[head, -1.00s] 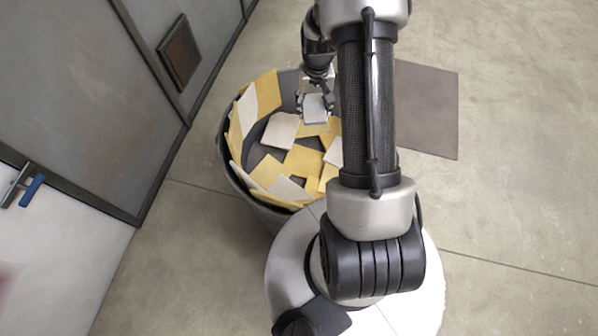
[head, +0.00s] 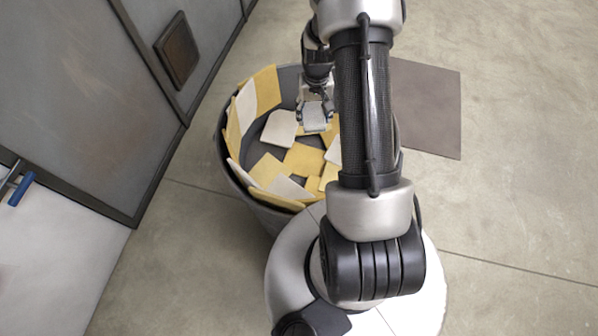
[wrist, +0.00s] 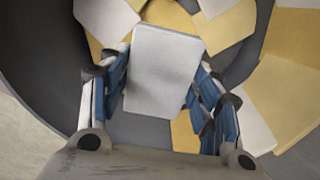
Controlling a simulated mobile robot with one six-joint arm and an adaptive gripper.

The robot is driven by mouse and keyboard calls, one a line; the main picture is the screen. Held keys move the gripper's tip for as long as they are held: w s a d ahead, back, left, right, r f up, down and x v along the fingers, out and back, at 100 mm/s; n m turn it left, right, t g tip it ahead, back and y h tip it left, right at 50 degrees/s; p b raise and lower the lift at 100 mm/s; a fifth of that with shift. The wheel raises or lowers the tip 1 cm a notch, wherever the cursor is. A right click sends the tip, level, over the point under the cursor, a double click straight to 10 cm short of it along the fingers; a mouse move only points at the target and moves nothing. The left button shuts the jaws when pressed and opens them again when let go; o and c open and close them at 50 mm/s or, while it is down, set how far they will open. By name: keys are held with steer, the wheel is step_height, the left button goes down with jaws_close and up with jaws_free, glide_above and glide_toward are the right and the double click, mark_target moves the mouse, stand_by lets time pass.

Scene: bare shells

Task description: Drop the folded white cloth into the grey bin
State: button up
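The folded white cloth (wrist: 163,72) is a pale, flat rectangle between my two blue-padded fingers in the wrist view. My gripper (wrist: 160,85) appears shut on its two side edges. In the head view, my gripper (head: 315,112) hangs over the inside of the grey bin, with the cloth (head: 316,121) between its fingers. The grey bin (head: 262,216) is round and wide, left of my arm. Its right side is hidden behind my arm. I cannot tell exactly how far the cloth is above the bin's contents.
Several yellow and white flat pieces (head: 303,159) lie in the bin and lean on its wall. A flat brown-grey square (head: 430,110) lies on the floor to the right. The floor at right is otherwise clear.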

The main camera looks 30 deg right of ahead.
steer(key=o, duration=0.4)
steer(key=shift+o, duration=0.2)
step_height(320, 180, up, 12)
stand_by(0.5)
